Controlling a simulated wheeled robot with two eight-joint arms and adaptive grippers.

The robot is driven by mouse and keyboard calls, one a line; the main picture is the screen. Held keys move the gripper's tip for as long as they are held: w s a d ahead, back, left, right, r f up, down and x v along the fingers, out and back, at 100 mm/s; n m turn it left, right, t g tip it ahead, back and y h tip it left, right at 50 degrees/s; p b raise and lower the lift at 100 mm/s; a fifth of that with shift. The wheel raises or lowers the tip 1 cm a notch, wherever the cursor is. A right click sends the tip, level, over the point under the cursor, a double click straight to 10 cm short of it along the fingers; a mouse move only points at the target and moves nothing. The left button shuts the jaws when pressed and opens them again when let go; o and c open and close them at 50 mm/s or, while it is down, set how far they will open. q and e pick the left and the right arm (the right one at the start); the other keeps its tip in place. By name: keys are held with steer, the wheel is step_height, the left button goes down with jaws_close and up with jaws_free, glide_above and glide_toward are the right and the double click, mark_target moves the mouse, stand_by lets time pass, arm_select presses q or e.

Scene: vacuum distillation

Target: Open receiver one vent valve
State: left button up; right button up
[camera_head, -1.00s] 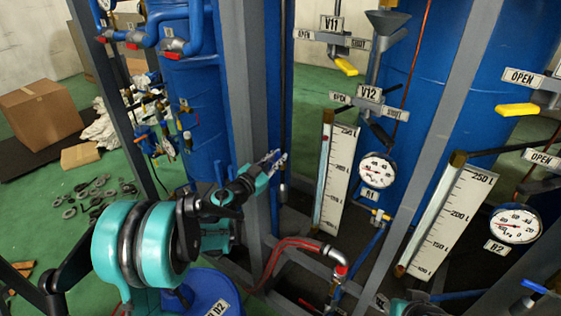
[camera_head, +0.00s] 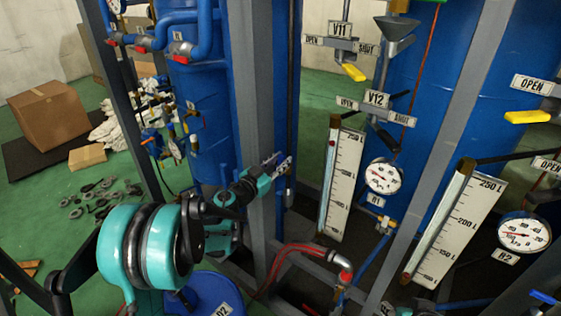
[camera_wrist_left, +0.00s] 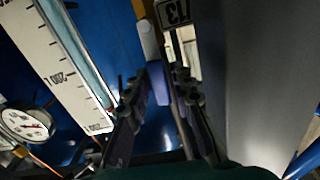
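My left gripper (camera_head: 277,168) is in front of the grey upright post in the head view, its fingers pointing right and away. In the left wrist view its two dark fingers (camera_wrist_left: 164,110) stand apart. A blue-violet valve handle (camera_wrist_left: 158,83) with a white end shows in the gap between them, beside a partly cut-off tag reading "13" (camera_wrist_left: 176,12). I cannot tell whether the fingers touch it. In the head view, valve V11 (camera_head: 341,28) has a yellow handle and OPEN and SHUT tags. Valve V12 (camera_head: 376,99) is below it. No label here names the receiver one vent.
The grey post (camera_head: 252,110) stands close beside my left gripper. Level scales (camera_head: 340,185), gauge R1 (camera_head: 383,176) and gauge R2 (camera_head: 524,233) are to the right. A red hose (camera_head: 310,249) runs below. A cardboard box (camera_head: 48,115) lies on the floor at left.

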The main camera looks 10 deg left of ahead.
stand_by(0.3)
arm_select(q)
steer(key=v, duration=1.2)
steer(key=s+a+r+n+t+y, duration=0.2)
steer(key=s+a+r+n+y, duration=0.25)
steer(key=r+n+y, duration=0.4)
steer(key=s+d+f+m+g, duration=0.1)
steer(key=s+d+f+g, duration=0.2)
steer(key=s, duration=0.4)
steer(key=s+d+f+m+g+h, duration=0.1)
steer(key=s+d+f+g, duration=0.2)
steer(key=s+f, duration=0.4)
steer(key=s+d+f+m+g, duration=0.1)
steer(key=s+d+f+g, duration=0.3)
steer(key=s+f+g, duration=0.1)
steer(key=shift+s+f+g+h, duration=0.2)
steer(key=shift+s+f, duration=0.15)
steer(key=shift+s, duration=0.25)
steer(key=shift+s+f+g+h, duration=0.15)
steer(key=shift+s+f, duration=0.2)
steer(key=shift+s, duration=0.25)
